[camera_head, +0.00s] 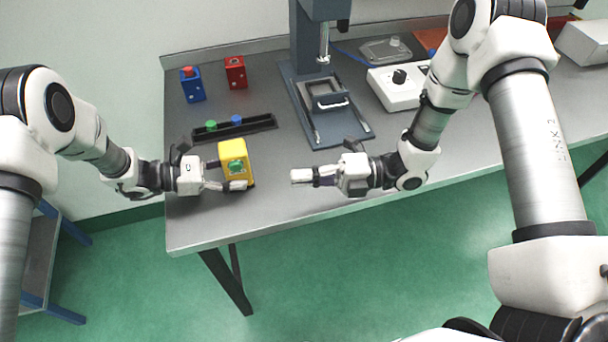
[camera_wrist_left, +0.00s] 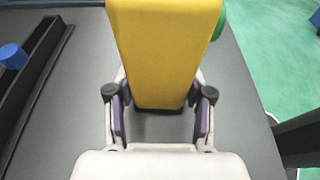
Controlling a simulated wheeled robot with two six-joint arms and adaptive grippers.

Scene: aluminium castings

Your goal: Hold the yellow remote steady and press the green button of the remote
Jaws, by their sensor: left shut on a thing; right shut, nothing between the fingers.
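My left gripper (camera_head: 236,186) is shut on the lower part of the remote from the left. In the left wrist view the yellow remote (camera_wrist_left: 165,50) sits between the two fingers (camera_wrist_left: 160,125), and an edge of the green button (camera_wrist_left: 219,22) shows at its right. My right gripper (camera_head: 301,176) is shut and empty, to the right of the remote, apart from it and pointing left towards it.
A black tray (camera_head: 262,124) with a green and a blue round piece lies behind the remote. A blue box (camera_head: 192,85) and a red box (camera_head: 236,73) stand farther back. A press (camera_head: 345,134) stands behind my right gripper. The table (camera_head: 210,230) is clear in front.

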